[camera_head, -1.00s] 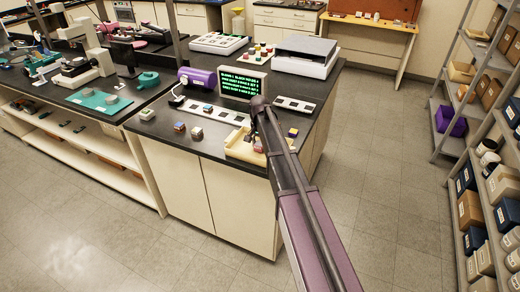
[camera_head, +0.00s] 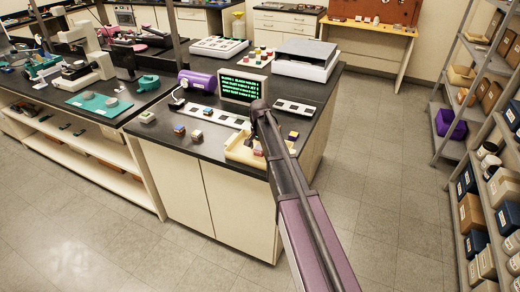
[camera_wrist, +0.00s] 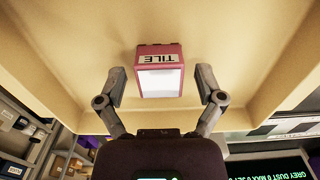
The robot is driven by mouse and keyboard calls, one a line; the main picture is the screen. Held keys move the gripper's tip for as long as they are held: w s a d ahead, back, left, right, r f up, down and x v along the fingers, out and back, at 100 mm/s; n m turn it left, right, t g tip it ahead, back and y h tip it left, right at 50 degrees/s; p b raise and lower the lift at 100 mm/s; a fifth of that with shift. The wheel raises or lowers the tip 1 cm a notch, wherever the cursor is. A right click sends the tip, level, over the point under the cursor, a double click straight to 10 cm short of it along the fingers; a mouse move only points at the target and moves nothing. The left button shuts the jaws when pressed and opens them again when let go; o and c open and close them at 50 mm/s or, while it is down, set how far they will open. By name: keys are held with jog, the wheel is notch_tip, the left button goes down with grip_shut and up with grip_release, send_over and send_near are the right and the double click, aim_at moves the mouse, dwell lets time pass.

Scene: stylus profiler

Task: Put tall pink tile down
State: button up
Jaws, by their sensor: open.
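The tall pink tile (camera_wrist: 160,70) is in the wrist view, inside a cream-yellow tray (camera_wrist: 60,50). It has a pink side with a "TILE" label and a pale, bright face. My gripper (camera_wrist: 161,84) is open, with one finger on each side of the tile and a visible gap to each. In the head view the tray (camera_head: 236,152) sits at the front right of the dark bench. My arm hides part of the tray there, and the gripper and tile cannot be made out clearly.
On the bench (camera_head: 215,142), small blocks (camera_head: 196,137) stand left of the tray. A strip with dark squares (camera_head: 212,115) and a screen with green text (camera_head: 240,87) lie behind it.

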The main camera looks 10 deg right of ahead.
aim_at(260, 148)
jog(key=shift+r, duration=0.1)
notch_tip(260, 148, up, 12)
jog(key=p, duration=1.2)
dwell(0.8)
jog(key=s+n, duration=0.7)
jog(key=s, duration=2.2)
jog(key=shift+d, duration=0.1)
jog(key=shift+f+b, duration=0.9)
jog(key=shift+f, duration=0.1)
